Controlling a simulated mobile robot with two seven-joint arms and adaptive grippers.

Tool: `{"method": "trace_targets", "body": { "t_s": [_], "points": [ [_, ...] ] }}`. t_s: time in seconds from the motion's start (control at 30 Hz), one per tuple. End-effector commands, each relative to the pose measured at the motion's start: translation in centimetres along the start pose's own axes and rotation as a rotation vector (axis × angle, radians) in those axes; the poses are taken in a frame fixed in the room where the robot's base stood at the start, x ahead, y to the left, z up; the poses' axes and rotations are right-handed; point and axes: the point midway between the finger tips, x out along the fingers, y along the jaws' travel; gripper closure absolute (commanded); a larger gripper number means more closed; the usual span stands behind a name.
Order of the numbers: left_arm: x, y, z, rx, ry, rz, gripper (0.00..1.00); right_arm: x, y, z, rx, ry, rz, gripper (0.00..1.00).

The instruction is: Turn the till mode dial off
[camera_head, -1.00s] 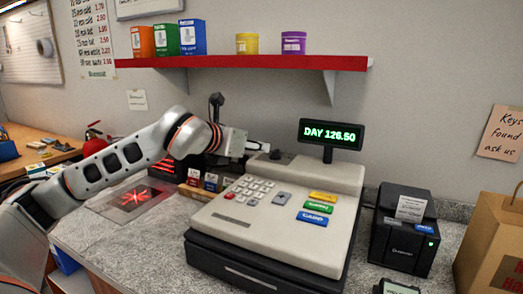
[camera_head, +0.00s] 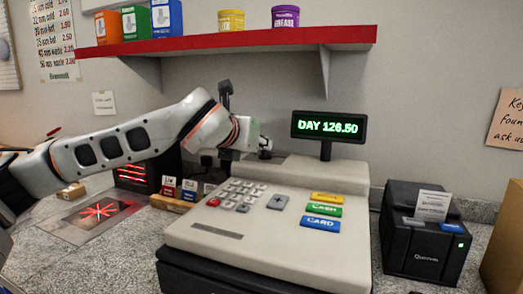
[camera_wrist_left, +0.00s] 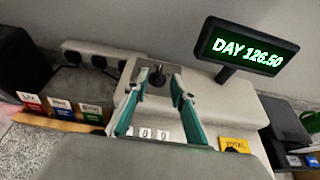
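The till (camera_head: 290,245) is a cream cash register with a dark base. Its display (camera_head: 328,127) reads DAY 126.50 in green and also shows in the left wrist view (camera_wrist_left: 247,54). The mode dial (camera_wrist_left: 157,77) is a dark knob on the till's back left top. In the head view it is mostly hidden by my left gripper (camera_head: 262,147). In the left wrist view the two teal fingers of the left gripper (camera_wrist_left: 159,80) are apart, with the dial between or just beyond their tips; contact cannot be told. My right gripper is not in view.
A red shelf (camera_head: 230,40) with boxes and tubs hangs above. A black printer (camera_head: 422,240) stands right of the till. Small labelled boxes (camera_head: 188,190) and a scanner plate (camera_head: 97,213) lie to the left. A socket strip (camera_wrist_left: 95,58) is behind.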

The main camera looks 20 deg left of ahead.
Motion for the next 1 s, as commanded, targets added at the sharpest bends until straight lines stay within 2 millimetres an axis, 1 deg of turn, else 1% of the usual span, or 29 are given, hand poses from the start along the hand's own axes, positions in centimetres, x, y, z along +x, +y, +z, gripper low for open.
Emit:
{"method": "trace_targets", "body": {
  "t_s": [0.03,0.1,0.2,0.33,0.5,0.77,0.87,0.9,1.0],
  "points": [
    [1.0,0.0,-0.3,0.0,0.005,0.001,0.75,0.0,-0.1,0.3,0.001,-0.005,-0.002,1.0],
    [2.2,0.0,-0.4,0.0,0.006,0.0,0.75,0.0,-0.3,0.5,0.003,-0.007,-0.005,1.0],
    [3.8,0.0,-0.4,0.0,0.006,0.0,0.75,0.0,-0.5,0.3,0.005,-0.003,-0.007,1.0],
    [5.3,-0.1,-0.4,0.0,0.005,-0.001,0.75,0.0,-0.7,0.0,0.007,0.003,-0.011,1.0],
    [6.3,0.0,-0.2,0.0,0.003,0.0,0.75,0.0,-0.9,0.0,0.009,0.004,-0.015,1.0],
    [6.3,0.0,-0.1,0.001,0.001,-0.001,0.75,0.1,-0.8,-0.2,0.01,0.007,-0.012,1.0],
    [6.3,0.0,-0.1,0.001,0.002,-0.001,0.98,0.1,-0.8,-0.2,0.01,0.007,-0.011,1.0],
    [6.3,0.0,-0.1,0.001,0.002,-0.001,1.0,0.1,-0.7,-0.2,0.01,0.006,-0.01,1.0],
    [6.3,0.0,-0.1,0.001,0.002,-0.001,1.0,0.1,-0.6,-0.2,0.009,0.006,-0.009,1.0]
  ]
}}
